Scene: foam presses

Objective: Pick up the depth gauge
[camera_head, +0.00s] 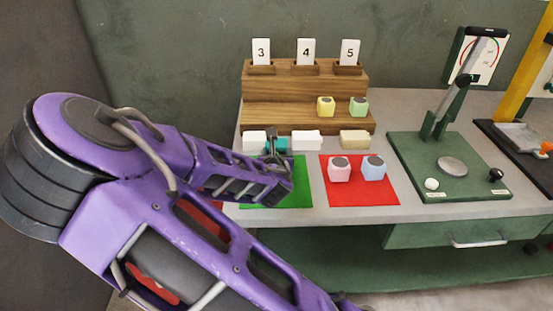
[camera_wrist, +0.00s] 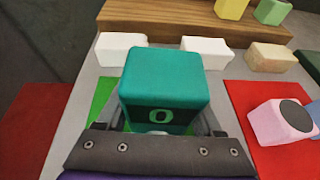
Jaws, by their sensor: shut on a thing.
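The depth gauge is a teal block with rounded edges and a dark display reading 0. It fills the middle of the wrist view (camera_wrist: 165,75), and a small teal part shows at the end of my arm in the head view (camera_head: 281,145). My gripper (camera_wrist: 162,130) is shut on the depth gauge, with a finger at each side of its lower part. In the head view my gripper (camera_head: 277,163) is over the green mat (camera_head: 292,197) and hides most of the gauge. I cannot tell how far the gauge is above the mat.
White blocks (camera_head: 306,140) and a tan block (camera_head: 355,138) stand behind, before a wooden stepped rack (camera_head: 255,88) with cards 3, 4 and 5. A red mat (camera_head: 360,197) at right holds a pink block (camera_head: 339,172) and a blue block (camera_head: 373,170). A green press (camera_head: 430,160) stands farther right.

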